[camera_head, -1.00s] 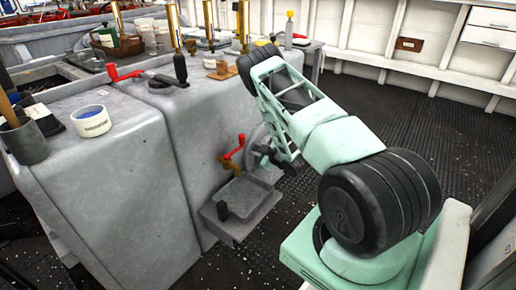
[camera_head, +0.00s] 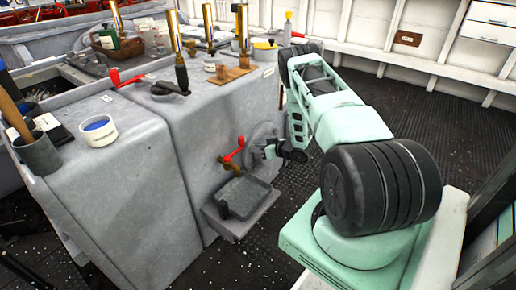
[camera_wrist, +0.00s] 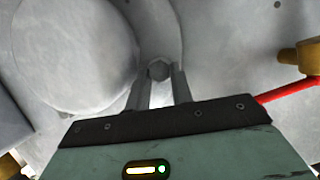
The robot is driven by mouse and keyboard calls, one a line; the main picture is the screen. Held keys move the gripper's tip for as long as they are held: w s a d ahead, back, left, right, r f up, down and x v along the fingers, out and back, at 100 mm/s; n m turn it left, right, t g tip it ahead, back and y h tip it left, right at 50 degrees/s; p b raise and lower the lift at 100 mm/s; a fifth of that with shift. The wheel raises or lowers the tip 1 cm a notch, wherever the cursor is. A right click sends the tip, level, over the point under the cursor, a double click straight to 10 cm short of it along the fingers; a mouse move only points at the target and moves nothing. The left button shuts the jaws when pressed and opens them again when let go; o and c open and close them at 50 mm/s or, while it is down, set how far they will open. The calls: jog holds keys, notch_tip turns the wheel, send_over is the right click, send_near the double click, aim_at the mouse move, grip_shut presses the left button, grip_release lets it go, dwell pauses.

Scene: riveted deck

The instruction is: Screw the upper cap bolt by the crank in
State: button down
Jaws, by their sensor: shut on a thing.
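The cap bolt (camera_wrist: 158,70) shows in the wrist view as a small dark grey hex head at the tips of my fingers, against a pale grey curved casting. My gripper (camera_wrist: 159,82) is shut on this bolt head, with one finger on each side. The bolt's shank and how deep it sits are hidden. In the head view my gripper (camera_head: 270,150) is at the round grey cap (camera_head: 261,134) on the block's side, just right of the red crank (camera_head: 237,147). The bolt is too small to tell there.
The crank's red arm (camera_wrist: 289,92) and brass end (camera_wrist: 300,57) lie close on the right in the wrist view. A round boss (camera_wrist: 75,50) is close on the left. A dark tray (camera_head: 243,195) on a ledge sits below the crank.

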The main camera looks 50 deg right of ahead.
jog(key=shift+s+f+m, duration=0.15)
jog(key=shift+s+m, duration=0.05)
jog(key=shift+m, duration=0.1)
dwell(0.4)
jog(key=c, duration=1.2)
grip_release()
jog(key=shift+d, duration=0.1)
jog(key=shift+w+d, duration=0.1)
